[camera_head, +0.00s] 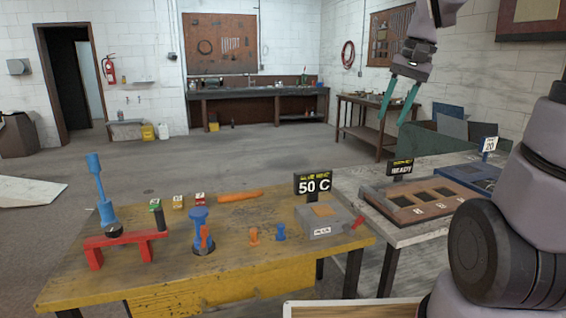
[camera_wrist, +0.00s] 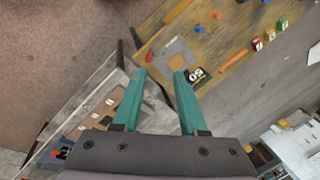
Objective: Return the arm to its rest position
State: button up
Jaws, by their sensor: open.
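My gripper (camera_head: 399,101) is raised in the air at the upper right of the head view, above and beyond the right-hand table. Its two teal fingers point down and stand apart, with nothing between them. In the wrist view the open fingers (camera_wrist: 161,75) hang high over the gap between the yellow bench and the grey table. My arm runs up along the right side of the head view and touches nothing that I can see.
The yellow bench (camera_head: 190,283) holds a red stand (camera_head: 125,239), blue tools, an orange bar (camera_head: 240,196) and a grey box (camera_head: 318,222) under a "50 C" sign (camera_head: 314,186). The grey table (camera_head: 345,181) carries a brown slotted tray (camera_head: 422,199) and a blue tray (camera_head: 472,178). Open floor lies behind.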

jog(key=s+r+n+t, duration=0.1)
jog(key=s+r+t, duration=0.2)
jog(key=s, duration=0.8)
jog(key=t, duration=0.2)
jog(key=shift+a+t, duration=0.3)
